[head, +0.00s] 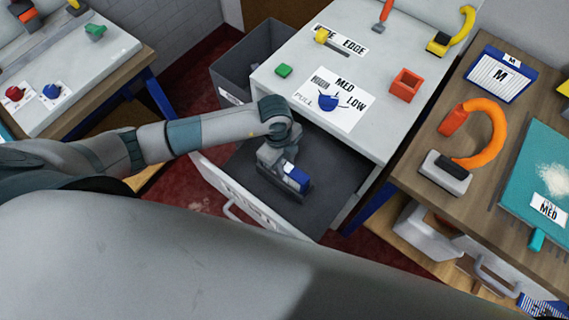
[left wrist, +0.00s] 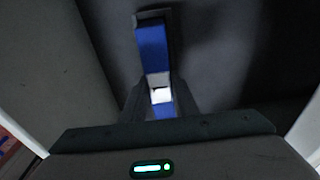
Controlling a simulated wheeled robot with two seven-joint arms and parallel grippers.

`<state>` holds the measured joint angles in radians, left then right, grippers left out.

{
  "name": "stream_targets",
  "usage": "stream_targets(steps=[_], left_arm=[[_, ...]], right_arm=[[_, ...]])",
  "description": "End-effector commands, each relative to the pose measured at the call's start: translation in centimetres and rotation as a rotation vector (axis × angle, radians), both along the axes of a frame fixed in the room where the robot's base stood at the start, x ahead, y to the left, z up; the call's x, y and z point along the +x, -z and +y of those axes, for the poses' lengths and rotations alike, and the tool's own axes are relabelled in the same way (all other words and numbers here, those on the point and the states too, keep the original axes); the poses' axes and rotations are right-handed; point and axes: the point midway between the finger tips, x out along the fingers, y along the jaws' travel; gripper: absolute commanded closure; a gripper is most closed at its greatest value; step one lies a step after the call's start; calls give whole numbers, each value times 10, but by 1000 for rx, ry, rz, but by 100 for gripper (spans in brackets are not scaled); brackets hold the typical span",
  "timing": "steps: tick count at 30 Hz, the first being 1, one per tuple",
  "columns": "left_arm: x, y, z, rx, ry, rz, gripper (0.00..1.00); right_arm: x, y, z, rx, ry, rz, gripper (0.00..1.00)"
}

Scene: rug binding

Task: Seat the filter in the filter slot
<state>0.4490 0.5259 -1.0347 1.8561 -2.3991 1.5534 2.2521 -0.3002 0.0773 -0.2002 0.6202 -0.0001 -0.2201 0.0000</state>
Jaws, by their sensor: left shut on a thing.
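My left gripper (head: 288,176) reaches down into the open grey drawer (head: 248,158) of the white machine. It is shut on a blue block with a white label (head: 297,178), which looks like a filter seen edge-on. In the left wrist view the blue block (left wrist: 153,48) stands between the fingers (left wrist: 152,100), with its white patch near them. I cannot tell whether it touches the drawer floor. Another blue-framed filter (head: 497,76), pleated white and marked M, is on the wooden bench at right. I cannot make out the filter slot. My right gripper is not in view.
The white machine top (head: 310,65) holds a blue knob (head: 327,102), a red square cup (head: 405,84) and a green button (head: 284,71). A grey bin (head: 240,75) stands behind the drawer.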

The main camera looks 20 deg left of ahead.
Motion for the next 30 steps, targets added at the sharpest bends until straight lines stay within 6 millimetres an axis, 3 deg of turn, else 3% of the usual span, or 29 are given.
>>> stream_targets(steps=[14,15,16,30], left_arm=[[0,9,0,0,0,-1,100],[0,8,0,0,0,-1,64],[0,8,0,0,0,-1,56],[0,3,0,-1,1,-2,54]], right_arm=[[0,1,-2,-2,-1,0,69],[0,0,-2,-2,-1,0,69],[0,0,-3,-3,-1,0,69],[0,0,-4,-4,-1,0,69]])
